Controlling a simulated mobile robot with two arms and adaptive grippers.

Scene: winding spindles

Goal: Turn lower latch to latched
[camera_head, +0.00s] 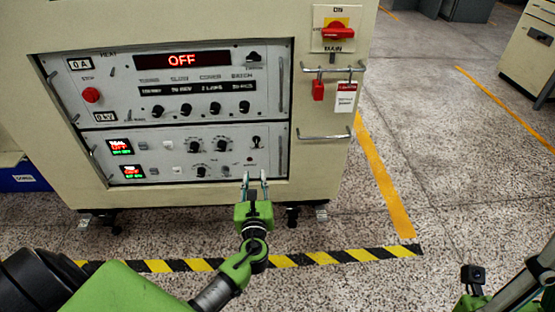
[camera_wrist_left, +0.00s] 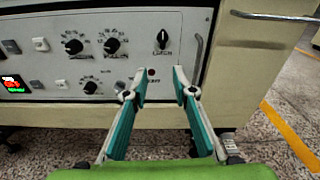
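The lower latch is a small black knob (camera_head: 256,141) at the upper right of the lower white panel. In the left wrist view the knob (camera_wrist_left: 162,38) stands roughly upright above a label that appears to read LATCH. My left gripper (camera_head: 255,176) is in front of the cabinet, below the knob. Its fingers (camera_wrist_left: 157,72) are apart with nothing between them, and the knob shows above and beyond the gap, untouched. Of my right arm only parts show at the lower right of the head view; its fingers cannot be made out.
An upper panel (camera_head: 118,73) with a red OFF display sits above the lower panel. Metal handles, a red main switch (camera_head: 339,32) and a red padlock (camera_head: 318,90) are on the cabinet's right side. Other dials (camera_wrist_left: 112,45) lie left of the knob. The floor to the right is open.

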